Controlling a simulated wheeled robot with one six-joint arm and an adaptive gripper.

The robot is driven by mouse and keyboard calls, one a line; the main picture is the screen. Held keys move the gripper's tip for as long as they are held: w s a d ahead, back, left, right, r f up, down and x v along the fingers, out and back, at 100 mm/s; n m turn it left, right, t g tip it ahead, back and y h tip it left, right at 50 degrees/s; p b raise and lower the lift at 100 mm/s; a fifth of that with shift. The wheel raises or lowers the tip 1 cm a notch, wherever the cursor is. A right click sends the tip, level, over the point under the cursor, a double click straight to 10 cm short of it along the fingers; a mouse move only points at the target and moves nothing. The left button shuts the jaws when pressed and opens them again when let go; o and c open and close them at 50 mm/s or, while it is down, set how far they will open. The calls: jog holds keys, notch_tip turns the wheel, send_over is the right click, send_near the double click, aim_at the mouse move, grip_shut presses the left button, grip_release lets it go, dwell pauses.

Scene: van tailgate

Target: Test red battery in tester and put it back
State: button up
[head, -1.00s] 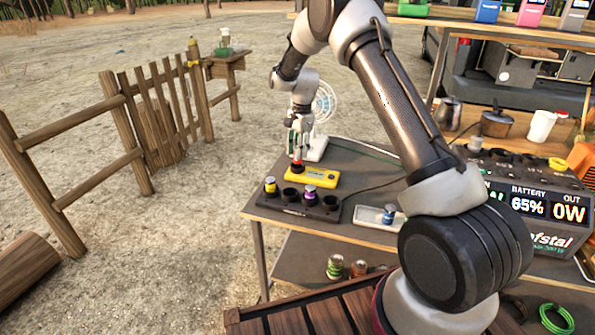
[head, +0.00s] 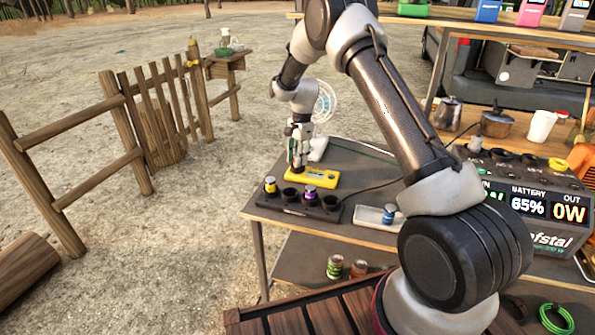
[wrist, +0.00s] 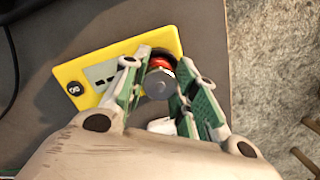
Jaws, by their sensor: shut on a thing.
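The red battery (wrist: 160,64), with a grey end, is between the fingers of my gripper (wrist: 158,86) in the wrist view. It stands at the black round socket at one end of the yellow tester (wrist: 75,72); how deep it sits I cannot tell. The black rack (head: 327,212) in front holds a yellow battery (head: 270,186) and a purple battery (head: 310,193); other wells look empty.
A light tray (head: 370,216) with a blue battery (head: 389,214) lies right of the rack. A fan (head: 323,102) stands behind the tester. A power station (head: 530,205) is at the right. Cans (head: 335,267) sit on the lower shelf.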

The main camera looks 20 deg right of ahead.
jog(key=o, duration=1.2)
jog(key=shift+c, duration=0.2)
notch_tip(320, 180, up, 12)
jog(key=d, duration=0.1)
jog(key=shift+w+d, duration=0.15)
jog(key=shift+w, duration=0.15)
